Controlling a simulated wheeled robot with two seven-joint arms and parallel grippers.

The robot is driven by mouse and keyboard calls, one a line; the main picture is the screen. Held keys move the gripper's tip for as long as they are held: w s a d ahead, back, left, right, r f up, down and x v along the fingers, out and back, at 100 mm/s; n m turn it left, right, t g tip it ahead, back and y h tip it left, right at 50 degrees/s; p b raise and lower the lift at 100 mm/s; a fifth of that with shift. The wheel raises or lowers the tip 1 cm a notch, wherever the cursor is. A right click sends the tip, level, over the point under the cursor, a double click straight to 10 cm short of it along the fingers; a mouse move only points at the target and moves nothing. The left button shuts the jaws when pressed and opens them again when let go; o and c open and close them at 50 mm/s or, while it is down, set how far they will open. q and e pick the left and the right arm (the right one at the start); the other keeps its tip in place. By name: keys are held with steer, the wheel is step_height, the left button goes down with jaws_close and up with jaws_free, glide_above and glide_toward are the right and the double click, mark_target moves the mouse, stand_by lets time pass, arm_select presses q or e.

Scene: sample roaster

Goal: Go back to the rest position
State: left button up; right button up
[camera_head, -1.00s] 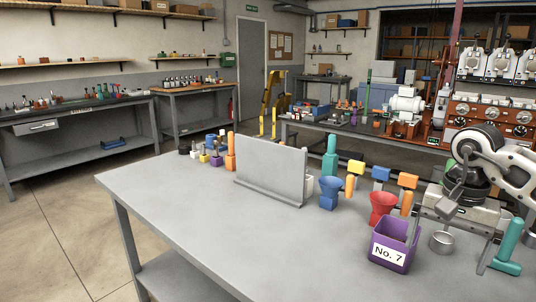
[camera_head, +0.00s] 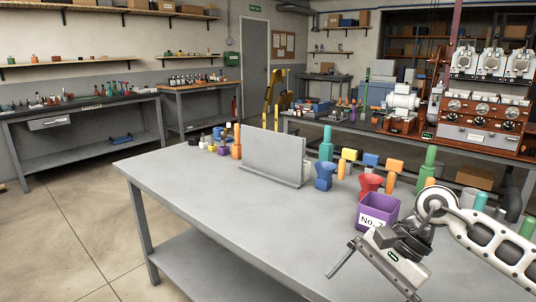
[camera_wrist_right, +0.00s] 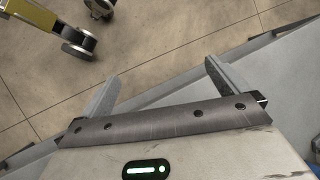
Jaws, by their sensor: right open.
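My right gripper (camera_head: 372,287) is at the lower right of the head view, over the front right of the grey table (camera_head: 215,205). Its two fingers are spread apart with nothing between them. In the right wrist view the fingers (camera_wrist_right: 160,72) are also apart and empty, with the table edge and the floor behind them. My right arm comes in from the right and hides part of the table's right end. My left gripper is not in view.
A purple bin (camera_head: 377,212) marked No. 7 stands just behind my right gripper. The table's left and front part is bare.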

steer(key=s+a+r+m+t+y, duration=0.2)
steer(key=s+a+m+t+y, duration=0.15)
steer(key=a+m+y, duration=0.55)
steer(key=s+a+r+m+t+y, duration=0.2)
steer(key=a+r+m+t+y, duration=0.25)
steer(key=m, duration=0.85)
steer(key=s+d+f+m+t+h, duration=0.1)
steer(key=d+f+m+t+h, duration=0.2)
steer(key=f+m+h, duration=0.5)
steer(key=d+f+m+t+h, duration=0.2)
steer(key=d+f+m, duration=0.1)
steer(key=m, duration=1)
steer(key=s+d+f+m+t+h, duration=0.1)
steer(key=d+f+m+t+h, duration=0.2)
steer(key=f+m+h, duration=0.5)
steer(key=s+d+f+m+g+y, duration=0.1)
steer(key=s+d+f+m+g, duration=0.1)
steer(key=s+f+m+g, duration=0.2)
steer(key=s+f+m+p, duration=0.1)
steer(key=s+m, duration=0.2)
steer(key=m, duration=0.2)
steer(key=shift+s+f, duration=0.25)
steer(key=shift+f, duration=0.05)
steer(key=shift+d, duration=0.1)
